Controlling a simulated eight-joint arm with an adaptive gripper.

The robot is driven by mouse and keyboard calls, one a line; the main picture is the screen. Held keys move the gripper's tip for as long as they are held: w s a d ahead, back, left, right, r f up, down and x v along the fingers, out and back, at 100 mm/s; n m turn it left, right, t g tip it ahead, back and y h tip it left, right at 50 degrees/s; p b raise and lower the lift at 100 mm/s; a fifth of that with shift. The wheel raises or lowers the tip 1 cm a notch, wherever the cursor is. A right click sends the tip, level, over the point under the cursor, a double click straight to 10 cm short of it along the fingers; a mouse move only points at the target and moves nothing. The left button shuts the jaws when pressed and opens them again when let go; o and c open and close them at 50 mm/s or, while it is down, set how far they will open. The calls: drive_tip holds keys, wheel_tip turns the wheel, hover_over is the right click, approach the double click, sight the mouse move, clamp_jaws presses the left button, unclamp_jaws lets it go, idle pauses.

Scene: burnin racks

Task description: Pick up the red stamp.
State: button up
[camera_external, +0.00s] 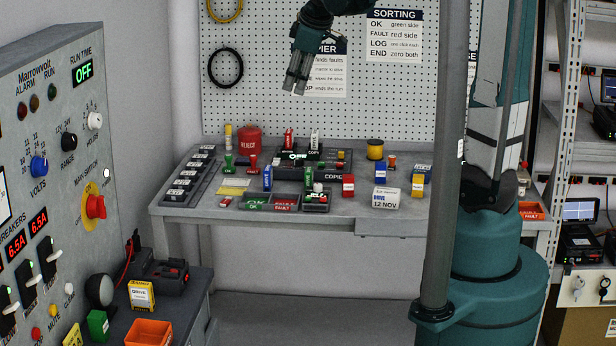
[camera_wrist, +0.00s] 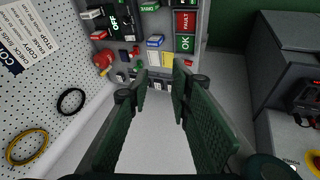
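A small red stamp (camera_external: 253,164) with an upright handle stands on the grey workbench (camera_external: 170,209), right of a similar green stamp (camera_external: 229,164) and in front of the red REJECT tin (camera_external: 249,140). In the wrist view a small red piece (camera_wrist: 136,50) near the tin looks like the same stamp, but it is too small to be sure. My gripper (camera_external: 294,88) hangs high above the back of the bench, well away from the stamp. In the wrist view its two fingers (camera_wrist: 160,98) are apart with nothing between them.
Stamp pads marked OK (camera_external: 256,202) and FAULT (camera_external: 285,203) lie at the front. A pegboard (camera_external: 270,100) rises behind.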

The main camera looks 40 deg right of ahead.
drive_tip(key=w+d+f+n, duration=0.2)
drive_tip(key=w+f, duration=0.2)
drive_tip(key=w, duration=0.6)
drive_tip(key=n+g, duration=0.2)
drive_tip(key=n, duration=0.6)
hover_over(253, 158)
drive_tip(key=s, duration=0.2)
wheel_tip(253, 158, down, 24)
drive_tip(key=shift+w+h, duration=0.2)
drive_tip(key=shift+h, duration=0.2)
drive_tip(key=shift+x, duration=1.15)
drive_tip(key=shift+f, duration=0.1)
drive_tip(key=shift+x, duration=2.5)
drive_tip(key=shift+w+a, duration=0.1)
drive_tip(key=shift+a, duration=0.05)
